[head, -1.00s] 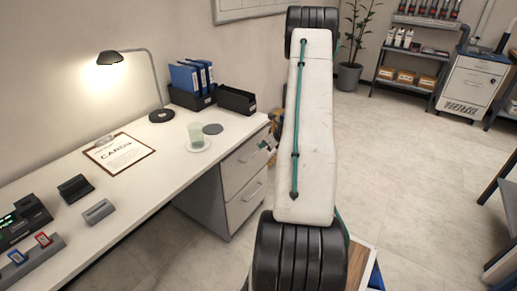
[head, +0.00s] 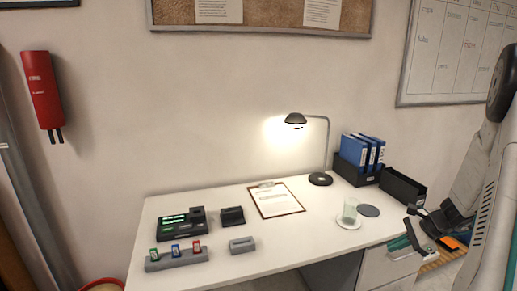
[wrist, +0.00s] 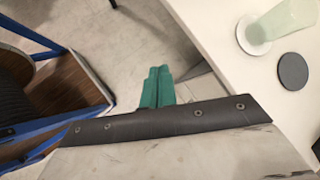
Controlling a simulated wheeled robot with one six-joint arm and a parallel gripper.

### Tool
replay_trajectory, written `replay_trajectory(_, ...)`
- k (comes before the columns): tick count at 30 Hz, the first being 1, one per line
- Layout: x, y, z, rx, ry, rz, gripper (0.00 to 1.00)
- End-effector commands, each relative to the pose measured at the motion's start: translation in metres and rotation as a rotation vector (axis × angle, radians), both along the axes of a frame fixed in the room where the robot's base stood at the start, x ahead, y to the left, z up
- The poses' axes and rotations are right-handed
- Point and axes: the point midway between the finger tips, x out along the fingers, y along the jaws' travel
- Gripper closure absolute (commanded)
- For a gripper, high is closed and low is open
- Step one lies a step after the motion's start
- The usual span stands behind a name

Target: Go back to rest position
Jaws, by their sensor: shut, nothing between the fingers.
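My gripper (head: 402,243) shows at the right of the head view, off the front right corner of the desk. Its two teal fingers also show in the wrist view (wrist: 157,88), pressed together with nothing between them. Below them in the wrist view is pale floor. My arm rises along the right edge of the head view, folded and partly cut off by the frame.
The white desk (head: 320,245) holds a glass cup (head: 349,210) on a coaster, a dark disc (head: 369,210), a lamp (head: 320,179), a clipboard (head: 276,199), binders (head: 354,151) and a card reader (head: 181,225). The desk edge lies right of the fingers in the wrist view (wrist: 215,45).

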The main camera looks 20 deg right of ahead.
Motion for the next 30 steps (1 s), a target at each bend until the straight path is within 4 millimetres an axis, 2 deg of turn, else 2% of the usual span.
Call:
replay_trajectory(1,0.0,0.028,0.023,-0.04,-0.01,0.128,1.0)
replay_trajectory(3,-0.006,0.064,0.049,-0.09,-0.018,0.304,1.0)
replay_trajectory(8,-0.032,0.138,0.099,-0.205,-0.03,0.681,1.0)
replay_trajectory(12,-0.064,0.19,0.133,-0.308,-0.035,0.98,1.0)
replay_trajectory(18,-0.115,0.245,0.171,-0.472,-0.039,1.353,1.0)
replay_trajectory(24,-0.162,0.28,0.197,-0.667,-0.064,1.641,1.0)
replay_trajectory(30,-0.186,0.308,0.217,-0.846,-0.16,1.782,1.0)
